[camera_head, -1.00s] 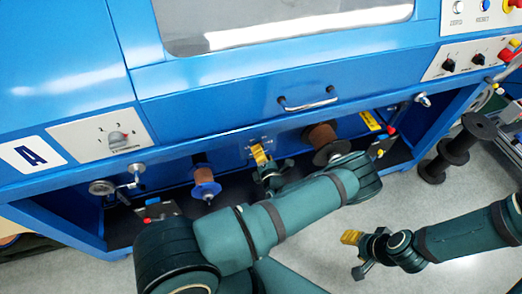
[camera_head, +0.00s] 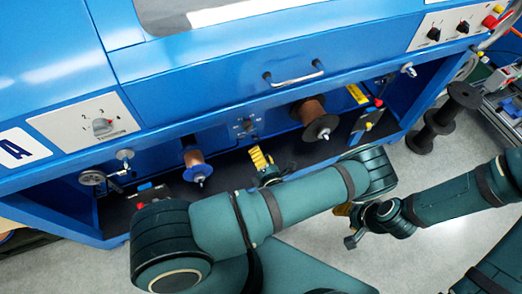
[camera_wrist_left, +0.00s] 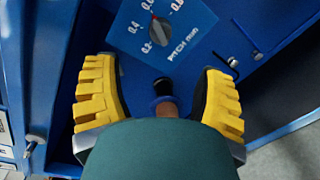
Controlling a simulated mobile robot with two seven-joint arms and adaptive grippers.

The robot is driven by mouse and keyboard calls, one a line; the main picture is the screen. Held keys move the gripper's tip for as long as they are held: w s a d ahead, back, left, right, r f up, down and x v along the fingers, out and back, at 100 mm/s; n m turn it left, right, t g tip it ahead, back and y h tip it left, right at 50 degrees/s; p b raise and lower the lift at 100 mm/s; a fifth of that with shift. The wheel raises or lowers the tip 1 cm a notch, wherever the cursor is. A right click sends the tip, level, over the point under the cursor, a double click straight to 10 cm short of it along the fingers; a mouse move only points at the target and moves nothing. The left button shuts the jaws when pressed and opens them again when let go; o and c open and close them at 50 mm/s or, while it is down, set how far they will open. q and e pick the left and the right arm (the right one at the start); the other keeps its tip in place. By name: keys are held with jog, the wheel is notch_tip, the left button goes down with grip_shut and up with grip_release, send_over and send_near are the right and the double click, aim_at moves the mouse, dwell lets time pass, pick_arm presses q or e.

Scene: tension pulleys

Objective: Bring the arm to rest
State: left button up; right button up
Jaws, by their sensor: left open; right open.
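My left gripper (camera_head: 260,160) has yellow fingers and is open and empty in front of the machine's lower recess. It is just below the small pitch panel (camera_head: 245,127) in the head view. In the left wrist view my left gripper (camera_wrist_left: 158,75) has its two yellow fingers wide apart, with nothing between them. The pitch panel with its grey knob and red pointer (camera_wrist_left: 160,30) lies beyond the fingertips. My right gripper (camera_head: 347,216) is over the grey floor at the right, open, with its fingers partly hidden by my left elbow.
Two copper spools (camera_head: 194,160) (camera_head: 311,112) stick out of the recess. Black spools (camera_head: 438,122) stand on the floor at right.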

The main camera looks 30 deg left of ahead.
pick_arm(q)
jog(key=s+a+f+n+g, duration=0.2)
jog(key=s+a+n+g, duration=0.2)
jog(key=s+n+g, duration=0.65)
jog(key=s+d+f+n+g+h, duration=0.1)
jog(key=s+d+n+g+h, duration=0.75)
jog(key=s+n, duration=0.25)
jog(key=w+d+r+n+t+h, duration=0.35)
jog(key=d+n+h, duration=0.35)
jog(key=d+n, duration=0.3)
jog(key=w+a+r+n+t, duration=0.1)
jog(key=w+r+n+t, duration=0.1)
jog(key=w+n, duration=0.2)
jog(key=w+a+r+n+t+h, duration=0.1)
jog(key=w+r+n+t, duration=0.1)
jog(key=w+n, duration=0.3)
jog(key=shift+r+t, duration=0.3)
jog(key=shift+t, duration=0.45)
